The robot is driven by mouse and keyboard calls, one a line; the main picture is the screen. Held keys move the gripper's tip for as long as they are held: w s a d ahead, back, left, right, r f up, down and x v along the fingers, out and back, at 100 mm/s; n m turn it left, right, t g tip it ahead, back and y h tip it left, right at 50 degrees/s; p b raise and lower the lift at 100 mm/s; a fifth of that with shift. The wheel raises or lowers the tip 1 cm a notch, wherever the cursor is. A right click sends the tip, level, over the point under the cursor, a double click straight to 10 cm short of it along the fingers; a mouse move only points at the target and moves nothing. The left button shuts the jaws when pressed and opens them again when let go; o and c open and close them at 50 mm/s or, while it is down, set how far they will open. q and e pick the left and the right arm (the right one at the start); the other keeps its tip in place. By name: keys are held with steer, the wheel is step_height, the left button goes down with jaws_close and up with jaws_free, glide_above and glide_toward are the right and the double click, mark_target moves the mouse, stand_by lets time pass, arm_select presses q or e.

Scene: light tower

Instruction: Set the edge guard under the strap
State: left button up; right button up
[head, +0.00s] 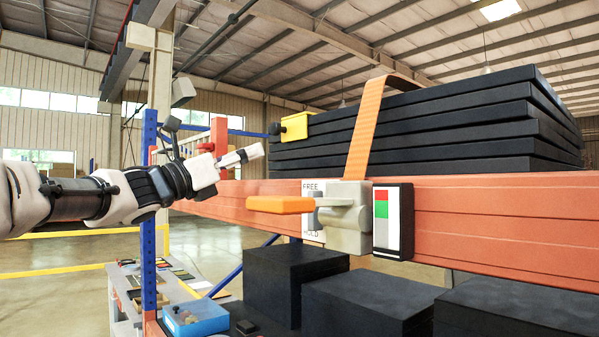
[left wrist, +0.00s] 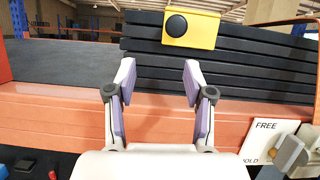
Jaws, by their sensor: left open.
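The yellow edge guard (head: 295,127) with a black round knob sits on the top front edge of the black panel stack (head: 420,125), left of the strap and apart from it. It also shows in the left wrist view (left wrist: 205,29), at the top. The orange strap (head: 366,130) runs over the stack down to a grey buckle (head: 345,215) with an orange lever (head: 280,204). My left gripper (head: 250,155) is open and empty, left of the stack and lower than the guard. Its two fingers (left wrist: 157,80) show apart, below the guard in the wrist view. My right gripper is out of sight.
A red beam (head: 480,225) runs along the stack's front below it. A FREE/HOLD plate (head: 313,195) and an indicator box (head: 393,220) with red and green fields sit by the buckle.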

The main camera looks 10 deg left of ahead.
mark_target(272, 129)
arm_select(q)
steer(key=shift+m, duration=0.5)
steer(key=w+d+r+p, duration=0.2)
steer(key=d+r+p, duration=0.1)
steer(key=w+d+r+p, duration=0.1)
steer(key=r+p, duration=0.1)
steer(key=shift+w+d+r, duration=0.15)
steer(key=shift+d, duration=0.15)
steer(key=shift+w+f, duration=0.2)
steer(key=shift+w, duration=0.15)
steer(key=shift+s+a, duration=0.15)
steer(key=shift+s+r+h, duration=0.15)
steer(key=shift+s+h, duration=0.15)
steer(key=shift+s, duration=0.05)
steer(key=shift+c, duration=1.1)
steer(key=shift+s+r, duration=0.15)
steer(key=shift+s, duration=0.15)
jaws_close()
steer(key=shift+w+a, duration=0.1)
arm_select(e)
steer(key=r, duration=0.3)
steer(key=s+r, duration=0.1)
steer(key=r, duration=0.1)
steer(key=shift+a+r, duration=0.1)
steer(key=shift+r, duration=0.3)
